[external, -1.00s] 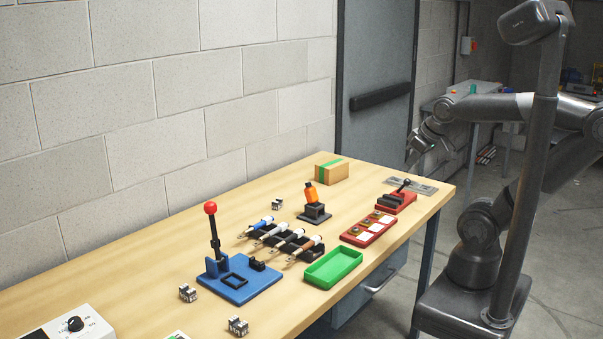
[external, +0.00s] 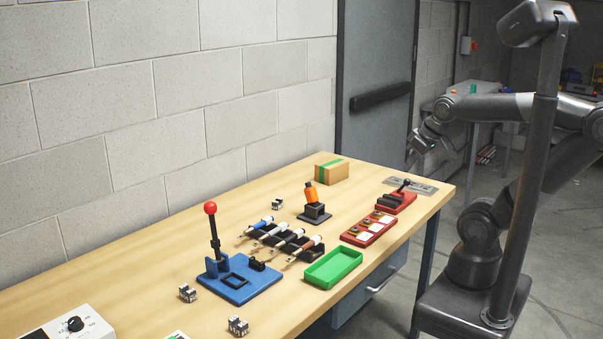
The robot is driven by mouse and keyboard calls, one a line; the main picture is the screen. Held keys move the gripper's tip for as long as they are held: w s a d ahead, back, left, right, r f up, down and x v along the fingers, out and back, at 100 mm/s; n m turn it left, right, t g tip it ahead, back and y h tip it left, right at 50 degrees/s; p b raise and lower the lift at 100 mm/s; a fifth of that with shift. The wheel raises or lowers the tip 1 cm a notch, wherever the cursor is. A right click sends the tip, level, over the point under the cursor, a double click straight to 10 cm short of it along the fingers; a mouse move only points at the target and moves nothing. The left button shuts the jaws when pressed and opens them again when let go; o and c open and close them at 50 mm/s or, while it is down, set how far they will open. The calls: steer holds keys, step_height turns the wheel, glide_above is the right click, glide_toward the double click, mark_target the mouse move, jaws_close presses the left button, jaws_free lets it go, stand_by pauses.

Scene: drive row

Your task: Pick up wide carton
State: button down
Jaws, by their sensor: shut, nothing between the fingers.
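The wide carton (external: 332,171) is a brown box with a green tape strip over its top. It sits upright at the far end of the wooden table, near the wall. My gripper (external: 412,162) is above the table's far right end, to the right of the carton and apart from it. Its fingers are small in the picture; it is shut and empty. Nothing hides the carton.
On the table (external: 130,268) stand a red clamp fixture (external: 396,202), a red tray (external: 368,229), a green tray (external: 333,268), an orange-topped device (external: 313,204), several screwdrivers (external: 283,240) and a blue lever base (external: 240,285). A grey plate (external: 425,187) lies near my gripper. Table surface around the carton's front is clear.

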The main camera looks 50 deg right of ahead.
jaws_free()
steer(key=w+d+r+m+g, duration=0.1)
steer(key=w+d+r+m, duration=0.15)
steer(key=w, duration=0.35)
steer(key=w+d+r+m, duration=0.2)
steer(key=w+m, duration=0.1)
steer(key=w, duration=0.4)
steer(key=m+g+h, duration=0.4)
steer(key=m+g, duration=0.1)
steer(key=m, duration=0.8)
glide_above(331, 164)
steer(key=a, duration=0.2)
steer(key=f, duration=1.7)
steer(key=shift+s+a+f, duration=0.1)
steer(key=shift+a, duration=0.1)
steer(key=shift+w+d+f+m+h, duration=0.15)
steer(key=shift+w+f+m+h, duration=0.15)
steer(key=shift+f, duration=0.2)
steer(key=x, duration=0.5)
steer(key=shift+f, duration=0.15)
steer(key=shift+w+d+x, duration=0.1)
steer(key=shift+x, duration=1.2)
steer(key=shift+w+d+x, duration=0.1)
steer(key=shift+x, duration=1.2)
